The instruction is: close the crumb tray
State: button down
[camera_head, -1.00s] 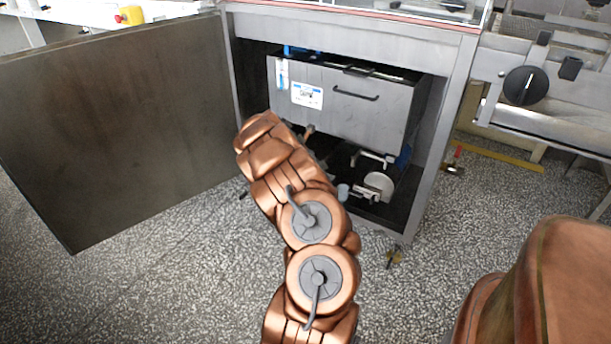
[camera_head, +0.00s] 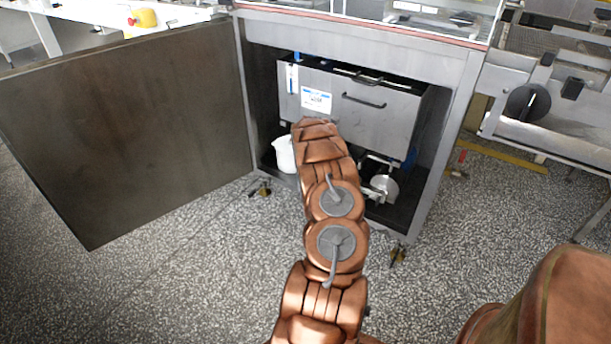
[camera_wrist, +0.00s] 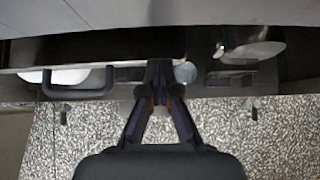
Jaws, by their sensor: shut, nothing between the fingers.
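In the wrist view, a dark, tray-like part (camera_wrist: 125,48) with a pale front edge runs across the left half. I take it to be the crumb tray. A black U-shaped handle (camera_wrist: 78,92) hangs at its front, left of my fingers. My gripper (camera_wrist: 159,76) is shut and empty. Its tips overlap the tray's right end in the picture, and I cannot tell whether they touch.
The cabinet door (camera_head: 130,130) stands open to the left. A white container (camera_head: 284,155) and a round metal part (camera_head: 384,188) sit low in the cabinet. The right cabinet post (camera_head: 447,150) bounds the opening. Speckled floor in front is clear around my arm.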

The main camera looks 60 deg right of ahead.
jog(key=shift+s+d+p, duration=0.1)
jog(key=shift+d+p, duration=1.3)
jog(key=shift+d+r, duration=0.1)
jog(key=shift+d, duration=0.1)
jog(key=shift+a+b, duration=0.2)
jog(key=shift+b, duration=0.3)
jog(key=a+f+b+v, duration=0.1)
jog(key=f+b+v, duration=0.1)
jog(key=v, duration=1)
jog(key=shift+a+r+b, duration=0.3)
jog(key=shift+a+b, duration=0.4)
jog(key=shift+b, duration=0.05)
